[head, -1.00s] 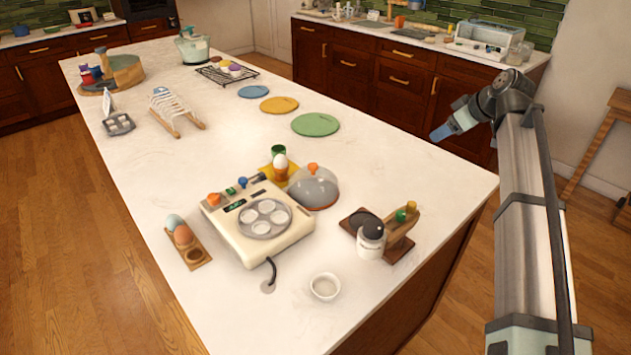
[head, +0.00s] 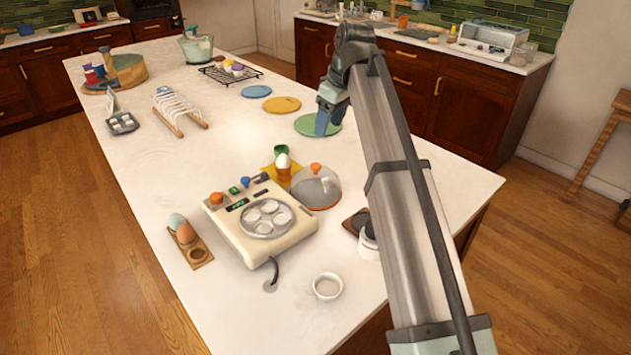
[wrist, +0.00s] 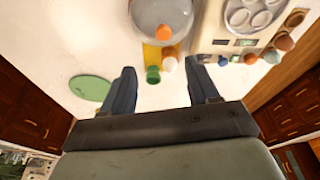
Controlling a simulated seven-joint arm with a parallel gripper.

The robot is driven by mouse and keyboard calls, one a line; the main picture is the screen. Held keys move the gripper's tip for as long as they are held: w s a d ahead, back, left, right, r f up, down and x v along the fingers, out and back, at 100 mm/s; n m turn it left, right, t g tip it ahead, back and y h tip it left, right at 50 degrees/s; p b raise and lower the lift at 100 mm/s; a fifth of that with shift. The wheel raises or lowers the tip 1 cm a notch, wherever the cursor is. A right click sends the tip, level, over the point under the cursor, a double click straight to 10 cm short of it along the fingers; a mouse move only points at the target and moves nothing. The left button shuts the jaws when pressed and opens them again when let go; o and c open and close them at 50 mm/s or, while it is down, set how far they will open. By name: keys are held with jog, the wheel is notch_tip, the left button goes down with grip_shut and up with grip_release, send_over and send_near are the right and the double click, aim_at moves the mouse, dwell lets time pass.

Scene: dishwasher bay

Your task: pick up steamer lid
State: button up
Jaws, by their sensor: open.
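The steamer lid (head: 316,188) is a clear dome with an orange knob, standing on the white counter just right of the cream egg cooker (head: 260,222). In the wrist view the lid (wrist: 150,14) is at the top middle, its orange knob facing the camera. My gripper (head: 323,122) is over the counter, beyond the lid and in front of the green disc in the head view. In the wrist view its two blue fingers (wrist: 162,80) are spread apart with nothing between them. The lid lies ahead of the fingertips, apart from them.
An egg in an orange cup (head: 284,166) and a green cup (head: 281,151) stand on a yellow mat close behind the lid. A dark wooden stand (head: 353,222) is right of the lid, partly hidden by my arm. A small white bowl (head: 327,286) is in front.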

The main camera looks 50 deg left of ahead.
send_over(316, 165)
jog(key=w+d, duration=0.1)
notch_tip(316, 165, down, 8)
jog(key=shift+d+r, duration=0.1)
jog(key=shift+d, duration=0.05)
jog(key=shift+s+x, duration=0.2)
jog(key=shift+x, duration=1.15)
jog(key=shift+s+x, duration=0.15)
jog(key=shift+x, duration=1.15)
jog(key=shift+d, duration=0.2)
grip_shut()
